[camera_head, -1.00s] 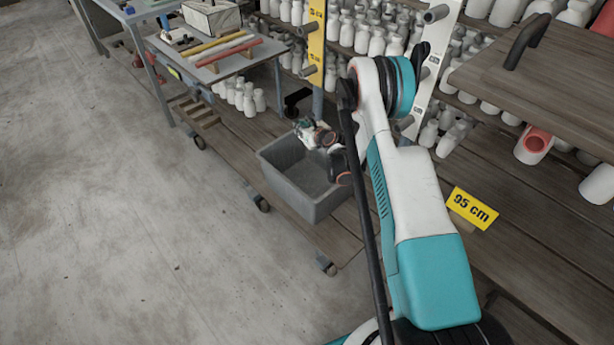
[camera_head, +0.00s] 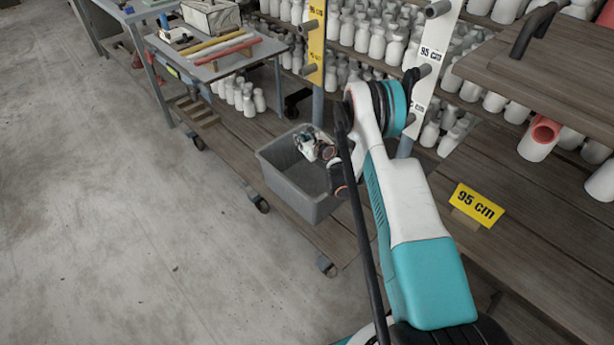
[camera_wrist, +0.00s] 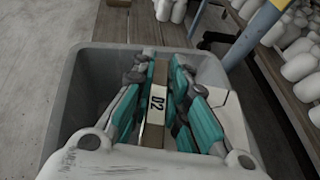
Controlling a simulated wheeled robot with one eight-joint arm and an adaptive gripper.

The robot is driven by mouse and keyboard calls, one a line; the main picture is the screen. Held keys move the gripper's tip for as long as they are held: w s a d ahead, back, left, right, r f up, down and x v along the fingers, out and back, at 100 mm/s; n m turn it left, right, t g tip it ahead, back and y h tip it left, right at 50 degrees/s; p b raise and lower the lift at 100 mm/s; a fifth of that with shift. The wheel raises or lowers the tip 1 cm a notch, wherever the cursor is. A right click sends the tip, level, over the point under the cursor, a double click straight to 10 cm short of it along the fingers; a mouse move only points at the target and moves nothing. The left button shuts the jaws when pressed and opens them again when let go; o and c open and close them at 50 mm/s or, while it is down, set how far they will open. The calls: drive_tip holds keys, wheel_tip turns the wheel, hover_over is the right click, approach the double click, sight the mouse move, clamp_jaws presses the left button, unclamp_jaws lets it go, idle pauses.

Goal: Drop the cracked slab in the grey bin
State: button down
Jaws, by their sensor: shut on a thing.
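The grey bin (camera_head: 290,200) stands on the low wooden deck, open at the top. It also fills much of the wrist view (camera_wrist: 62,110). My gripper (camera_head: 309,148) is over the bin's opening, near its back side, in the head view.
A pale flat piece (camera_wrist: 233,122) shows right of the fingers, inside the bin's outline; I cannot tell what it is. Shelves of white bottles (camera_head: 370,45) stand behind. A grey table (camera_head: 215,68) with coloured bars stands at the back left. The floor at left is clear.

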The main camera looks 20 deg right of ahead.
drive_tip(key=c, duration=1.5)
unclamp_jaws()
wheel_tip(320, 180, up, 10)
drive_tip(key=shift+r, duration=0.1)
